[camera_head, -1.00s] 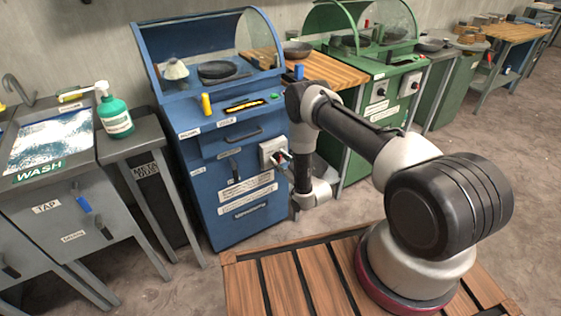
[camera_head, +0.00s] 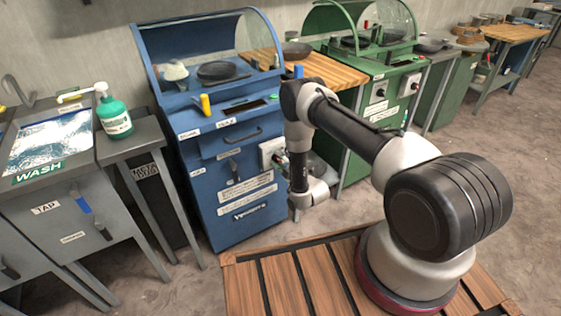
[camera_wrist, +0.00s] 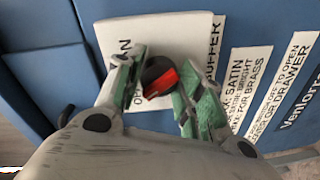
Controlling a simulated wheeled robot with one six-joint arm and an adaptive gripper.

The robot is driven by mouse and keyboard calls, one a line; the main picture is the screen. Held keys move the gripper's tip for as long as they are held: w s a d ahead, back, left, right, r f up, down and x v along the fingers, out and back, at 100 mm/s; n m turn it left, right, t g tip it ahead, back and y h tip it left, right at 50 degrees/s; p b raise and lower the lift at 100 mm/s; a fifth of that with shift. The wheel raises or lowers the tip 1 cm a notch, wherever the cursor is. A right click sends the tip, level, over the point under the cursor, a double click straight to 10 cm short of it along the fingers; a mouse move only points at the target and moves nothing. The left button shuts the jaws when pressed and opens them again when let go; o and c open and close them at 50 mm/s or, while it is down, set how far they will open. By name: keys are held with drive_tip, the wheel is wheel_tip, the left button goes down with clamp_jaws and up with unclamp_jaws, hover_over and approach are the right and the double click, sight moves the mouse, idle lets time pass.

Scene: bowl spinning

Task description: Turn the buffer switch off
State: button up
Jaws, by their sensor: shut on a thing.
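The buffer switch (camera_wrist: 158,76) is a round black knob with a red pointer bar, in the wrist view. It sits on a white plate (camera_wrist: 165,35) whose printed words include "BUFFER", partly covered. My gripper (camera_wrist: 158,92) has one green-padded finger on each side of the knob and is shut on it. The pointer bar lies aslant between the fingers. In the head view the switch's pale box (camera_head: 268,152) is on the front of the blue machine (camera_head: 243,215), at its right side. My arm's end covers the knob and fingertips there.
A blue drawer with a dark handle (camera_head: 238,136) and a lever (camera_head: 235,172) are left of the switch. A green machine (camera_head: 375,100) stands to the right. A grey wash station (camera_head: 65,210) with a green soap bottle (camera_head: 115,118) stands left.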

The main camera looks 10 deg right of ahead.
drive_tip(key=shift+n, duration=0.8)
drive_tip(key=o, duration=1)
drive_tip(key=f+v, duration=0.1)
drive_tip(key=v, duration=1.1)
drive_tip(key=shift+a+r, duration=0.15)
drive_tip(key=shift+r, duration=0.35)
drive_tip(key=shift+s, duration=0.1)
